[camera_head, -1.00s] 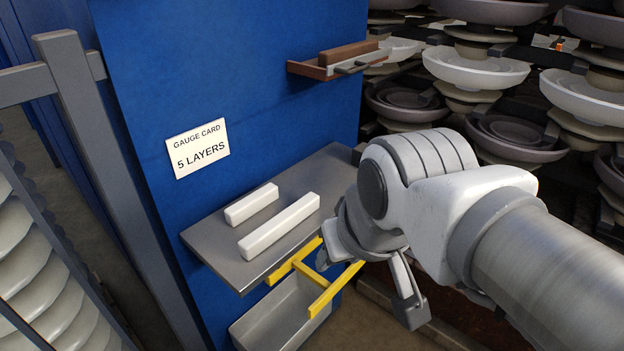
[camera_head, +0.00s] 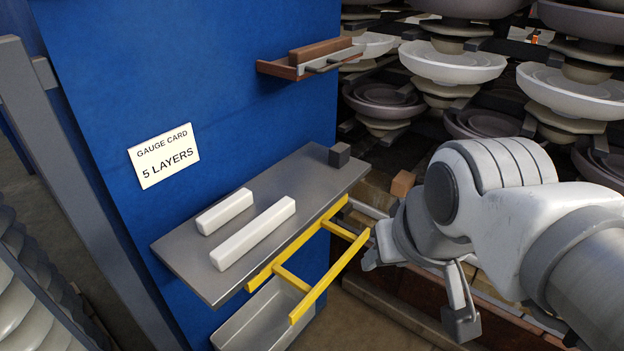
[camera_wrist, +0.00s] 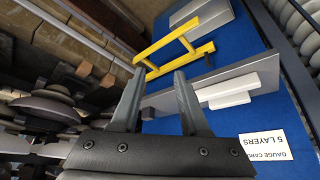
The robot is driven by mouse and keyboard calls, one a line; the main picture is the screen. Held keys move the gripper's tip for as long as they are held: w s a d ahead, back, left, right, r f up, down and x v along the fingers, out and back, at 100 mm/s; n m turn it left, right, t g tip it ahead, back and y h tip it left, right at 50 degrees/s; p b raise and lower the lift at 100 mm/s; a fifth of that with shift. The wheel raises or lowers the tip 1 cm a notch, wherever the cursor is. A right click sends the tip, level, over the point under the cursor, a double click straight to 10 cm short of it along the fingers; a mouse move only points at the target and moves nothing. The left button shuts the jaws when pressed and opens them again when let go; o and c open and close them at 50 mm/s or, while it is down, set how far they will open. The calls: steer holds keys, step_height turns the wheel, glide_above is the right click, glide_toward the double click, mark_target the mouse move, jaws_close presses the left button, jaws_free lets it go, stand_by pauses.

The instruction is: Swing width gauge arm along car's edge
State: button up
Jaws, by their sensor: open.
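The yellow ladder-shaped gauge arm (camera_head: 330,281) sticks out along the front edge of the grey shelf on the blue panel. It also shows ahead of the fingertips in the wrist view (camera_wrist: 166,40). My gripper (camera_head: 418,290) is open and empty, just right of the yellow arm's far end. In the wrist view my two fingers (camera_wrist: 159,72) are spread apart, with the yellow arm beyond them; I cannot tell whether they touch it. The car's edge (camera_head: 400,312) runs below and behind my gripper, partly hidden by it.
The grey shelf (camera_head: 190,262) holds two white bars (camera_head: 253,234) and a dark block (camera_head: 340,154). A grey tray (camera_head: 262,315) hangs below. A card reading "5 LAYERS" (camera_head: 164,157) is on the panel. Insulator stacks (camera_head: 455,65) stand on the right; a small brown ledge (camera_head: 300,68) juts out above.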

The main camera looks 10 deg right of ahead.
stand_by(0.3)
steer(key=shift+o, duration=0.6)
steer(key=w+a+f+m+g+y+b, duration=0.1)
steer(key=a+f+m+g+y+b, duration=0.2)
steer(key=a+f+m+y+b, duration=0.45)
steer(key=w+a+f+m+g+y+b, duration=0.2)
steer(key=a+f+m+g+y+b, duration=0.15)
steer(key=a+f, duration=0.45)
steer(key=w+d+f+m+t+y+b, duration=0.5)
steer(key=w+f+m+t+b, duration=0.5)
steer(key=w+f+m, duration=0.5)
steer(key=w+a+r+n+h+b, duration=0.1)
steer(key=w+a, duration=0.9)
steer(key=a, duration=0.3)
steer(key=shift+r+t+b, duration=0.2)
steer(key=shift+t+b, duration=0.2)
steer(key=shift+t, duration=0.05)
steer(key=shift+w, duration=0.1)
